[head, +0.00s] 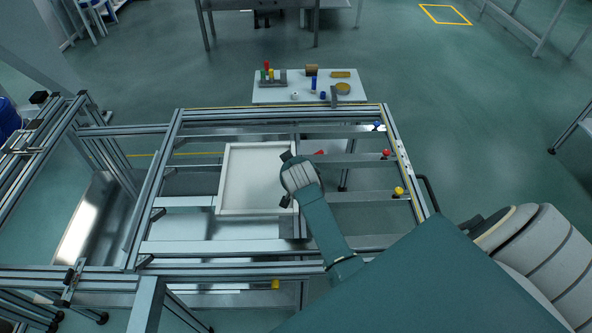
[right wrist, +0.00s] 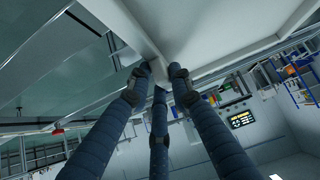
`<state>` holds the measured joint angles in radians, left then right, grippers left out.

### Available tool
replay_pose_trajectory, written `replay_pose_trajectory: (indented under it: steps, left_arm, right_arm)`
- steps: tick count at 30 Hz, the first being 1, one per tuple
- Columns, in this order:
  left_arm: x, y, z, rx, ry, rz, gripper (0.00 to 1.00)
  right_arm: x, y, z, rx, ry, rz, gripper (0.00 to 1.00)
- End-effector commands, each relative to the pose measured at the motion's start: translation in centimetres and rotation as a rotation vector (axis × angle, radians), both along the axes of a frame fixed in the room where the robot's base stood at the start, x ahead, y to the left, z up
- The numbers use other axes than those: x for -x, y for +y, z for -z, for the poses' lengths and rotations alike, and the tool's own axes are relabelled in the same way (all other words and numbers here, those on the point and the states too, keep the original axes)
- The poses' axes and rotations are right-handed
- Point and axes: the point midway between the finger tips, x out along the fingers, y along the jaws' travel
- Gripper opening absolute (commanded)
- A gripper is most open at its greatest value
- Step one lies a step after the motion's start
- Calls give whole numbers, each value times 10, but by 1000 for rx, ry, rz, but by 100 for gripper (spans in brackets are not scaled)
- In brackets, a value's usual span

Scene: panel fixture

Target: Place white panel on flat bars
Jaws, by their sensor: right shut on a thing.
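The white panel (head: 248,180), a shallow square with a raised rim, is in the left-middle part of the metal frame in the head view. My right gripper (head: 292,179) is at the panel's right edge. In the right wrist view, the gripper's dark fingers (right wrist: 158,78) are closed around a pale rim of the panel (right wrist: 235,38). Flat bars cross the frame, one left of the panel (head: 187,201) and others to its right (head: 362,196). The panel overlaps the left bar in the picture; I cannot tell whether it touches it. My left gripper is not in view.
The aluminium frame (head: 150,212) surrounds the panel. A small white table (head: 308,96) with coloured parts stands behind. The right part of the frame is mostly open.

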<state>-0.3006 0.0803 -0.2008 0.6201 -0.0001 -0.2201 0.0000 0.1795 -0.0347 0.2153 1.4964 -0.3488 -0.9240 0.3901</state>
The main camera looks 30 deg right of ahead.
Motion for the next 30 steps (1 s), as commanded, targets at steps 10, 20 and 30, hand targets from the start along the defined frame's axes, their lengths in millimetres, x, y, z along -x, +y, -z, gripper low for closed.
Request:
replay_pose_trajectory:
  steps: [10, 20, 30]
  left_arm:
    - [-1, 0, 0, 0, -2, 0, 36]
    - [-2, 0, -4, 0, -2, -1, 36]
    - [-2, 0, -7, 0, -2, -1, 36]
  right_arm:
    - [0, 0, 1, 0, 1, 0, 39]
    - [17, 11, -23, -2, -1, -1, 39]
    - [60, 35, -72, -2, -1, 1, 39]
